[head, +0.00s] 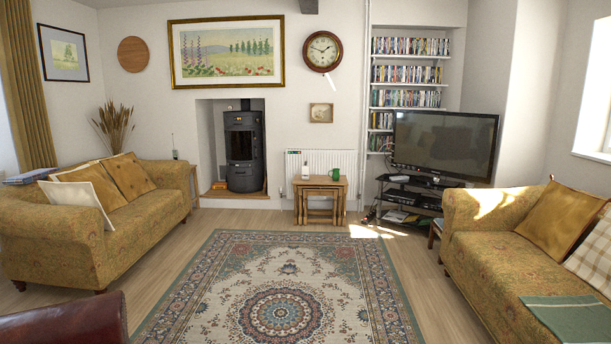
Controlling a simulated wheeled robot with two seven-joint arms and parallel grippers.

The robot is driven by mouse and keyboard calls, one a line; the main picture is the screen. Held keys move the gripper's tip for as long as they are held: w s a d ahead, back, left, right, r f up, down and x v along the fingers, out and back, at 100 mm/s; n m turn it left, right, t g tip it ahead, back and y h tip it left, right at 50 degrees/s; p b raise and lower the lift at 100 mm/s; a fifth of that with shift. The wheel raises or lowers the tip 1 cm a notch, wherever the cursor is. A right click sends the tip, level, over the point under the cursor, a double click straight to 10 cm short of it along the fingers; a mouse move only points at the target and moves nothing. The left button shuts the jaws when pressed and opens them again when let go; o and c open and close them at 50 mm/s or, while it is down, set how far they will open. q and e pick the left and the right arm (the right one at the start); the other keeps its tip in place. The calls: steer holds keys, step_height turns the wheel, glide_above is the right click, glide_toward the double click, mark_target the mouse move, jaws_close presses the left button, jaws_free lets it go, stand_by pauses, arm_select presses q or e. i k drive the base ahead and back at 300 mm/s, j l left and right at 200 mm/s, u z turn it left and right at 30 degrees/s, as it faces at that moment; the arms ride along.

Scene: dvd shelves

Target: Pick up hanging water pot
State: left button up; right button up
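I cannot make out a hanging water pot in the head view. A small green mug-like vessel (335,174) stands on the small wooden nest of tables (320,182) in front of the radiator, towards its right side. A small pale bottle-like item (305,171) stands on the same table to the left of it. Both are far off and too small to tell in detail. Neither of my grippers shows in the view.
A patterned rug (285,305) covers the middle floor, which is clear. Sofas stand at left (140,225) and right (510,250). A brown leather seat edge (70,322) is near at lower left. A TV (445,143) on a stand and a black stove (243,150) are at the back.

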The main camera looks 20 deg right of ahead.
mark_target(304, 169)
steer(key=i+z, duration=0.35)
steer(key=i, duration=2.75)
steer(key=i+l, duration=0.1)
steer(key=i, duration=3.3)
